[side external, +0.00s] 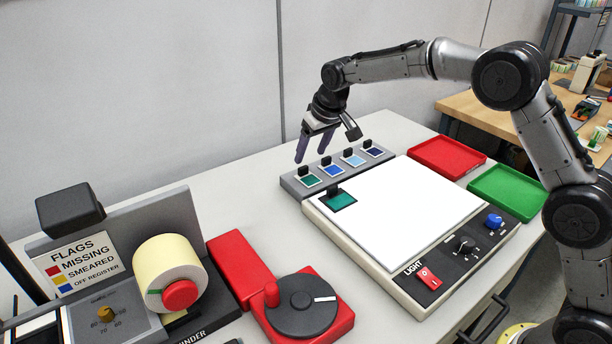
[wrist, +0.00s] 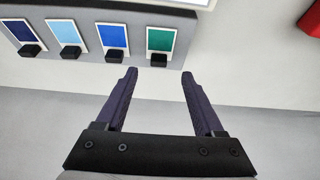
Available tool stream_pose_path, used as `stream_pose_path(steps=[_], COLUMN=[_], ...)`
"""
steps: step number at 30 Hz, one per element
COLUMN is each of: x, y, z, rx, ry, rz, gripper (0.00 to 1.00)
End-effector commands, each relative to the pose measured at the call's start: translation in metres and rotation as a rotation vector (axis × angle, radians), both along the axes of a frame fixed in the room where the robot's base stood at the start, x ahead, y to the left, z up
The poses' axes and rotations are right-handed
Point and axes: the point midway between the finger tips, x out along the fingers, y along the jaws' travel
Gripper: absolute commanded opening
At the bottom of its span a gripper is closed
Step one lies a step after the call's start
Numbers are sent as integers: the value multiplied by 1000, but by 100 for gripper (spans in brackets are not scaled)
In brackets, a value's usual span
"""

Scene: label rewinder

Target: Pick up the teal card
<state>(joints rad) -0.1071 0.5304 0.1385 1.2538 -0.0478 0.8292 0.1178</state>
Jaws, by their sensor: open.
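A teal-green card (side external: 309,181) with a pale border and a black tab sits at the left end of the grey rack (side external: 291,183). In the wrist view this green card (wrist: 160,40) lies just beyond my fingertips, roughly in line with the gap between them. A second, darker teal card (side external: 344,202) with a black tab lies on the top left corner of the white light panel (side external: 420,205). My gripper (side external: 314,152) is open and empty above the rack's left end, apart from both cards. Its two fingers also show in the wrist view (wrist: 159,74).
The rack also holds a blue card (side external: 332,171), a light blue card (side external: 353,160) and a dark blue card (side external: 374,152). Red (side external: 447,157) and green (side external: 507,190) trays stand right of the panel. A label rewinder with a cream roll (side external: 160,270) stands front left.

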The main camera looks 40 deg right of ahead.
Motion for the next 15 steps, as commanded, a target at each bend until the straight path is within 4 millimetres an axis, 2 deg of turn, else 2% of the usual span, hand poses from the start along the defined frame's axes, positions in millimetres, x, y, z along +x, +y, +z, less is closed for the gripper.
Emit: stream_pose_path(steps=[1, 8, 15], x=[2, 8, 24], y=[0, -1, -2], z=[-7, -20, -50], rx=[-1, -1, 0], ry=[2, 1, 1], rz=[0, -1, -1], gripper=[70, 70, 70])
